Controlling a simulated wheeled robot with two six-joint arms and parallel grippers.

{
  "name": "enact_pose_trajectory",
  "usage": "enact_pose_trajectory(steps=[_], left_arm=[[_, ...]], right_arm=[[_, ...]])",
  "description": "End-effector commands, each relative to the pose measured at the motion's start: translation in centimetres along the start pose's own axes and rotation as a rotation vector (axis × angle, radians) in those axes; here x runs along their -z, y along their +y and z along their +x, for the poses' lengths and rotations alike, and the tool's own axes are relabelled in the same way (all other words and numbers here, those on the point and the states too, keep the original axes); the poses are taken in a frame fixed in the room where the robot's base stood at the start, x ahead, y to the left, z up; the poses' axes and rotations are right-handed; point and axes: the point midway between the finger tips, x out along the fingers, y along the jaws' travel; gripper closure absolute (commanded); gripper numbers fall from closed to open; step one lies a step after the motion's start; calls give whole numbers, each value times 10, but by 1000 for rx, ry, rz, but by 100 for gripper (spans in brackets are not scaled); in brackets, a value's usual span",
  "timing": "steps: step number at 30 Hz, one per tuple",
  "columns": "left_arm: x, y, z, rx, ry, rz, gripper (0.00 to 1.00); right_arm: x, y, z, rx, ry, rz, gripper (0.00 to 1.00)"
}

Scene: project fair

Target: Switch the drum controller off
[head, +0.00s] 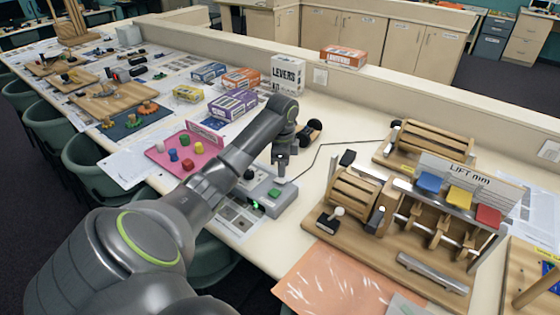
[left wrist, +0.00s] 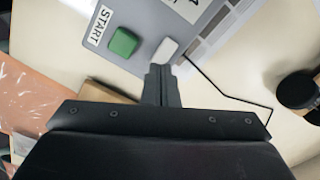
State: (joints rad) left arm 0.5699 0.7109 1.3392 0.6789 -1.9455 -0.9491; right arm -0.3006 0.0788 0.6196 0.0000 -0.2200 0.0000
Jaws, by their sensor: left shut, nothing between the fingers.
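The controller (head: 285,197) is a grey box on the table in the middle of the head view. Its green button (head: 274,192) is on top, and a small green glow shows on its near side. In the left wrist view the grey panel (left wrist: 150,20) has a START label, a green button (left wrist: 124,42) and a pale button (left wrist: 166,50). My left gripper (head: 281,172) is shut and empty, pointing down over the box. In the left wrist view its fingertips (left wrist: 161,70) are close to the pale button; I cannot tell if they touch. My right gripper is not in view.
A wooden machine with a drum (head: 355,192) and a LIFT sign stands right of the controller. A black cable (head: 320,155) runs behind the box. A pink tray (head: 165,158) with coloured pegs lies left. An orange sheet (head: 335,280) lies in front.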

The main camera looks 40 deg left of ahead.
Motion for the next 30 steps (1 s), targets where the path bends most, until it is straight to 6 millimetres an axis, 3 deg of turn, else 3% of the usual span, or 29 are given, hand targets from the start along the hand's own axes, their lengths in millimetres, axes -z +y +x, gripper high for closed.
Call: enact_pose_trajectory(steps=[30], left_arm=[[0, 0, 16, -1, -1, -1, 100]], right_arm=[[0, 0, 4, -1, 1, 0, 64]])
